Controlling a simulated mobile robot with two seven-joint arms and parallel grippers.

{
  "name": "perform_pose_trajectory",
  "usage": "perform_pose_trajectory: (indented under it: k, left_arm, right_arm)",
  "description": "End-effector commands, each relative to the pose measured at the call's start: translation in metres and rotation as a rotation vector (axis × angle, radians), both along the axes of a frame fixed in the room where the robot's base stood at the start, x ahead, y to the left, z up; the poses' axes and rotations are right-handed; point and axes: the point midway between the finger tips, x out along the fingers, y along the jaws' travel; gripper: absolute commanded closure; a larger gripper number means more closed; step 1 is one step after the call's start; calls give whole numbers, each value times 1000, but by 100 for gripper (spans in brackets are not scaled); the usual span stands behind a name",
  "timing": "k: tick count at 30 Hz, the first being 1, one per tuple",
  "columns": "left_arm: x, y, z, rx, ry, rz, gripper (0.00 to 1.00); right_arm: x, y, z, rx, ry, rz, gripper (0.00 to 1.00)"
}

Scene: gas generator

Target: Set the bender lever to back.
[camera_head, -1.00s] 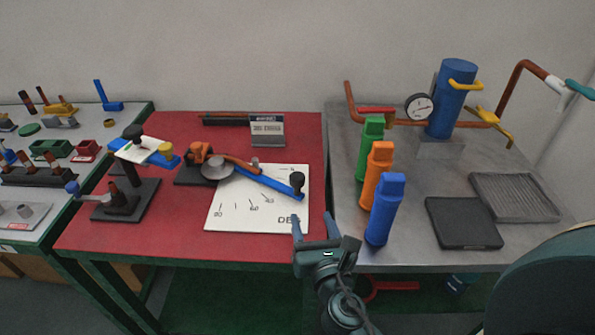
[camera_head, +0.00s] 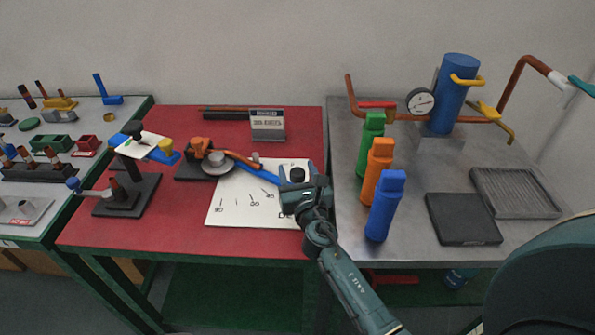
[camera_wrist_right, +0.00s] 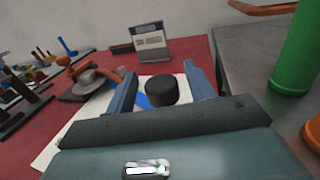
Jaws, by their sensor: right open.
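The bender stands on the red table, with an orange body (camera_head: 199,147), a grey round disc (camera_head: 217,164) and a blue lever (camera_head: 257,173) that slants toward the front right. The lever ends in a black knob (camera_head: 297,174), which also shows in the right wrist view (camera_wrist_right: 161,90). My right gripper (camera_head: 297,171) is open at the knob. In the right wrist view its two fingers (camera_wrist_right: 160,84) stand on either side of the knob, with gaps visible. My left gripper is not in view.
A white angle sheet (camera_head: 240,207) lies under the lever. A small sign (camera_head: 267,124) stands behind it. Green (camera_head: 370,146), orange (camera_head: 377,172) and blue (camera_head: 384,206) bottles stand close to the right on the grey table. A black-based tool (camera_head: 127,194) stands at left.

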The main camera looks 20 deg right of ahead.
Motion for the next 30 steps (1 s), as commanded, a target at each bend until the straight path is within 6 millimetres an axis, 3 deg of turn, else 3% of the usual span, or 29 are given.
perform_pose_trajectory:
  k: [9,27,30]
  left_arm:
    - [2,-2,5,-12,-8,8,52]
    - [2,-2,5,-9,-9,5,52]
    - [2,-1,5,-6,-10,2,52]
  right_arm:
    - [3,-1,0,1,0,0,46]
    - [2,-1,0,1,0,0,95]
    - [2,-1,0,1,0,0,100]
